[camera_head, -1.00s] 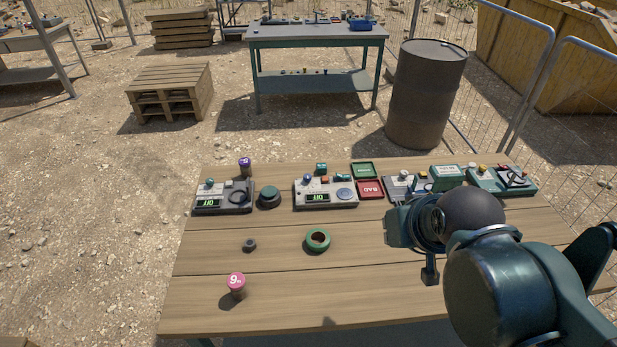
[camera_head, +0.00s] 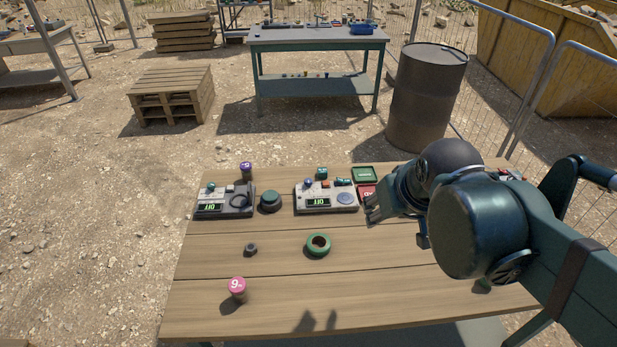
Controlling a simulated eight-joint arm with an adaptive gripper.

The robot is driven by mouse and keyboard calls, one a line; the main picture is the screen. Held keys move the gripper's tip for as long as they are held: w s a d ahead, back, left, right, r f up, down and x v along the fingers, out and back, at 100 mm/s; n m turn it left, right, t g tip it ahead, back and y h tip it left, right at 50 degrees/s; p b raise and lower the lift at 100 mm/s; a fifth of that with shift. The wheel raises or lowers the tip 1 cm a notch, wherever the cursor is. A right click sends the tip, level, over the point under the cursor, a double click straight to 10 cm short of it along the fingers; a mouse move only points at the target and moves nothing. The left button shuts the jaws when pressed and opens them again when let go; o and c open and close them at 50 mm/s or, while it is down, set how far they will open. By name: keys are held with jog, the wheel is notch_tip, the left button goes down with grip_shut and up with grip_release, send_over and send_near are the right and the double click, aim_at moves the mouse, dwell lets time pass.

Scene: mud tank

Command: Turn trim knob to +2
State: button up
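I cannot tell for sure which part is the trim knob, and no +2 mark is readable. A left control box (camera_head: 212,203) and a middle control box (camera_head: 324,203) stand along the back of the wooden table, each with a green-lit display and small coloured controls. The middle box has a round blue-grey dial (camera_head: 345,198). My gripper (camera_head: 376,212) is just right of the middle box, above the table and seemingly apart from it. Its fingers are too small and foreshortened to show their opening. My arm hides most of the equipment at the back right.
A dark green round piece (camera_head: 270,201) stands between the boxes. A green tray (camera_head: 365,174) and a partly hidden red tray (camera_head: 366,191) lie behind my gripper. A green ring (camera_head: 318,245), a small grey ring (camera_head: 251,249) and a pink-topped cylinder (camera_head: 237,290) lie nearer. The front middle is clear.

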jog(key=w+a+r+n+g+p, duration=0.1)
jog(key=w, duration=0.5)
jog(key=w+a+r+n+g+p, duration=0.1)
jog(key=w+a+r+n, duration=0.1)
jog(key=w, duration=0.3)
jog(key=n+g+p, duration=0.4)
jog(key=n+p, duration=0.1)
jog(key=n, duration=0.2)
send_over(308, 180)
jog(key=shift+f, duration=9.7)
jog(key=shift+f, duration=3.85)
jog(key=shift+s, duration=0.1)
